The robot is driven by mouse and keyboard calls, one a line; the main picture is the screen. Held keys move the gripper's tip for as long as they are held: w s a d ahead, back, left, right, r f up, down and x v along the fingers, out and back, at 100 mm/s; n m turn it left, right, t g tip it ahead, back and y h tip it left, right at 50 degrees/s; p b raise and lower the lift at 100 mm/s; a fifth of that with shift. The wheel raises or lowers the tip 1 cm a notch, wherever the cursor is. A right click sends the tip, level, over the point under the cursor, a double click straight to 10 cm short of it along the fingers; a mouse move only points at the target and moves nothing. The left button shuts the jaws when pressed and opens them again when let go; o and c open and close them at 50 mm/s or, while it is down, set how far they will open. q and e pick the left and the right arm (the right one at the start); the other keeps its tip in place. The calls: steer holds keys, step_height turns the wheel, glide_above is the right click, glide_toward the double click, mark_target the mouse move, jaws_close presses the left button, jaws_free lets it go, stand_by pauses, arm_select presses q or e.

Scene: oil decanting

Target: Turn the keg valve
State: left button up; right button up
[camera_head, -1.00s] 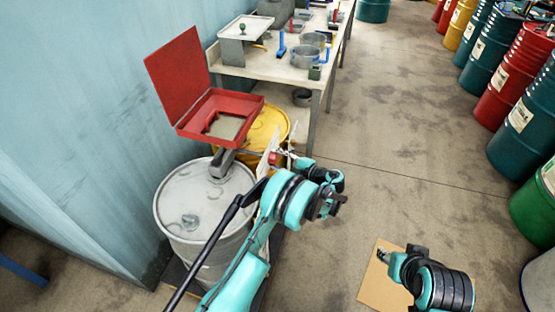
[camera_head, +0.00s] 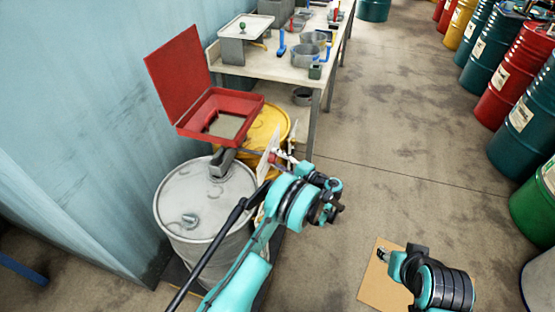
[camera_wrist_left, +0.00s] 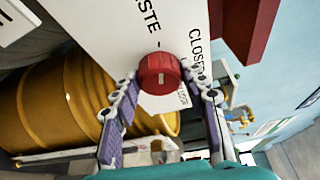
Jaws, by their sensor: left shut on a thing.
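The red valve knob (camera_wrist_left: 159,74) sits on a white panel (camera_wrist_left: 105,30) with the words "STE" (partly cut off) and "CLOSED" in the left wrist view. A short pale mark shows on the knob's face. My left gripper (camera_head: 282,158) reaches the panel beside the drums. Its two fingers are shut on the red knob, one on each side. In the head view the knob is small and mostly hidden by the gripper. My right gripper (camera_head: 383,254) hangs low at the right over a tan floor sheet, too small to tell its jaws.
A red open funnel box (camera_head: 217,115) stands above a grey-white drum (camera_head: 200,195) and a yellow drum (camera_head: 266,125). A workbench (camera_head: 270,68) with containers stands behind. Coloured drums (camera_head: 520,110) line the right side. The middle floor is clear.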

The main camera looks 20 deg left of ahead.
arm_select(q)
steer(key=o, duration=1.2)
steer(key=shift+c, duration=0.2)
steer(key=v, duration=1.2)
steer(key=shift+f, duration=0.15)
